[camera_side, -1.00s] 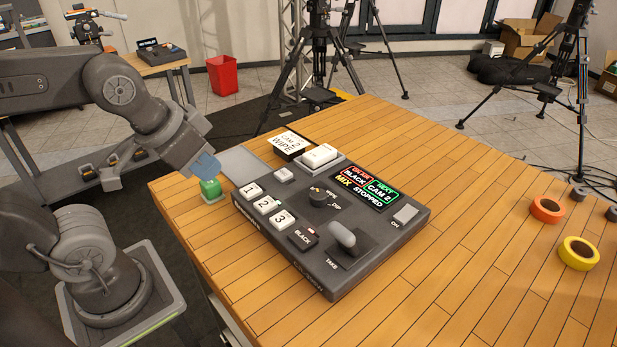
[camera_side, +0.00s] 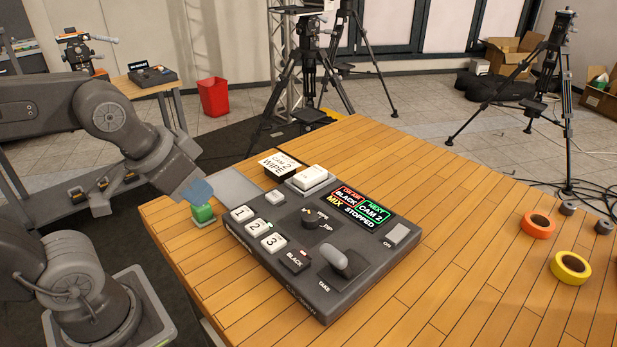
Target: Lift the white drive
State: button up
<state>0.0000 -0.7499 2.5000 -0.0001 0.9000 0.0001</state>
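A white block (camera_side: 310,177), which looks like the white drive, sits in a light dock at the back edge of the dark switcher console (camera_side: 345,292). My gripper (camera_side: 197,193) is at the left, over the table's left edge, with its blue tip pointing down. It is just above a small green block (camera_side: 203,213) and well left of the white block. Whether the tip touches the green block, and whether the fingers are parted, I cannot tell.
The console carries a raised take lever (camera_side: 333,260), a knob (camera_side: 314,217) and a lit display (camera_side: 362,206). Orange tape (camera_side: 538,225) and yellow tape (camera_side: 570,267) lie right. The wooden table (camera_side: 460,210) is clear between.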

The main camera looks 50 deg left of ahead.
jog(key=o, duration=1.2)
jog(key=shift+r, duration=0.1)
jog(key=w+a+r+g, duration=0.15)
jog(key=w+r, duration=0.25)
jog(key=w, duration=0.4)
jog(key=g, duration=0.4)
send_over(302, 177)
notch_tip(302, 177, down, 4)
notch_tip(302, 177, down, 13)
jog(key=shift+r, duration=0.1)
